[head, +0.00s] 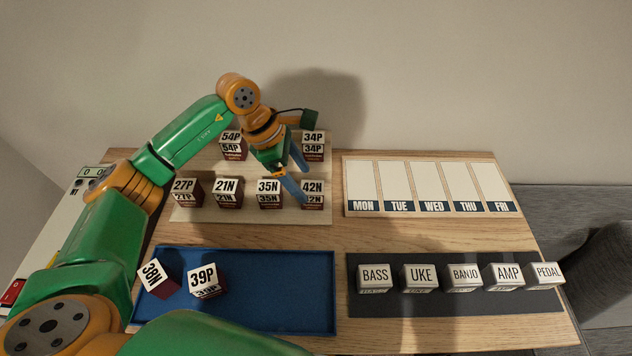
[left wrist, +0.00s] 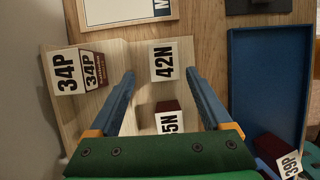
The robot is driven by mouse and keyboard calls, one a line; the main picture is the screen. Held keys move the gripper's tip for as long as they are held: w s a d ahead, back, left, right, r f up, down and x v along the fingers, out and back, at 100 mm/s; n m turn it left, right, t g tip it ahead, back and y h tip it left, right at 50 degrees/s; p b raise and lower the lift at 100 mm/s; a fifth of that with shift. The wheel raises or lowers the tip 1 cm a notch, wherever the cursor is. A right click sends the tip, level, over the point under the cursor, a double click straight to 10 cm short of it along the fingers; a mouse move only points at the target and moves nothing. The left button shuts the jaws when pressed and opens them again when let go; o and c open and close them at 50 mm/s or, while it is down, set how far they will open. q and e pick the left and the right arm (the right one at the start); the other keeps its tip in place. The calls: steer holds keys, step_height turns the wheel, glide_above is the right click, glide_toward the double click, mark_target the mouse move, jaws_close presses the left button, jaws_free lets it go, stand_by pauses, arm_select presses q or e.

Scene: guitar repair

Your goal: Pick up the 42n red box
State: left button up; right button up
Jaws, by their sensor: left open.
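The 42N red box (head: 313,190) stands at the front right of the pale wooden board in the head view, with a white label on top. It also shows in the left wrist view (left wrist: 163,62), beyond the fingertips and between their lines. My left gripper (head: 302,184) is open and empty, with its blue fingers pointing down beside the 42N box. In the left wrist view its two fingers (left wrist: 161,75) spread to either side of the box, apart from it. My right gripper is not in view.
The 35N box (head: 269,191) stands just left of the 42N box; the 34P box (head: 313,145) stands behind it. A blue tray (head: 270,290) holds boxes 38N and 39P. A weekday board (head: 430,185) and a dark mat (head: 440,302) with white blocks lie right.

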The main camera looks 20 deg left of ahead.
mark_target(308, 187)
arm_select(q)
steer(key=d+f, duration=0.1)
steer(key=f+p, duration=0.1)
steer(key=d+f, duration=0.1)
steer(key=f, duration=0.1)
steer(key=shift+s+d, duration=0.15)
steer(key=shift+d, duration=0.15)
steer(key=shift+w+f, duration=0.2)
steer(key=shift+f, duration=0.15)
steer(key=shift+r, duration=0.1)
jaws_close()
